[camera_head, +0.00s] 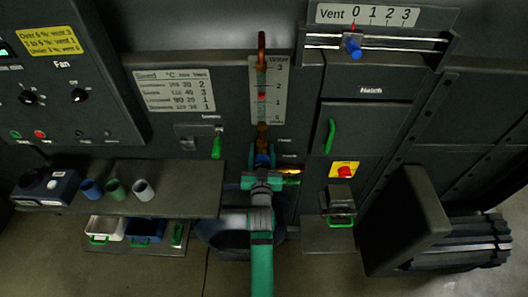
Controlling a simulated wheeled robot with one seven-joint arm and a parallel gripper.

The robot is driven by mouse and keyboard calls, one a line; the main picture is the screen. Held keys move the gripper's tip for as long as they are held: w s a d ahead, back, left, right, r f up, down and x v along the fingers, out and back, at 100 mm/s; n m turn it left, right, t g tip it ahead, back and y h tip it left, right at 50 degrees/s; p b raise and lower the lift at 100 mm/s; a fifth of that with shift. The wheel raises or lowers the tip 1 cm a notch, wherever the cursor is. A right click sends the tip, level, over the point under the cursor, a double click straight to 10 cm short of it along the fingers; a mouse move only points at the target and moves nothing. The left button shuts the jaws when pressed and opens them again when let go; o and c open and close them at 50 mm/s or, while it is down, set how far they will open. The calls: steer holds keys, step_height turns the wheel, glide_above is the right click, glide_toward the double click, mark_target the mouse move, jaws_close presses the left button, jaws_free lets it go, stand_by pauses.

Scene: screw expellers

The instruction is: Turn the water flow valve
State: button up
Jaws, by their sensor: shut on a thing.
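My gripper (263,162) is at the foot of the upright copper-ended sight tube (262,60), coming up from the lower middle on my green and grey arm.
A brass fitting (291,173) is just right of my gripper. A green lever (216,147) hangs to the left, and the hatch's green handle (330,136) is to the right. A shelf (180,202) with several cups juts out at left. A dark bin stands below my gripper.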

mark_target(262, 163)
steer(key=shift+a+n, duration=0.15)
steer(key=shift+n, duration=1.05)
steer(key=o, duration=1.1)
steer(key=s, duration=1)
steer(key=shift+s, duration=0.3)
steer(key=shift+s, duration=0.15)
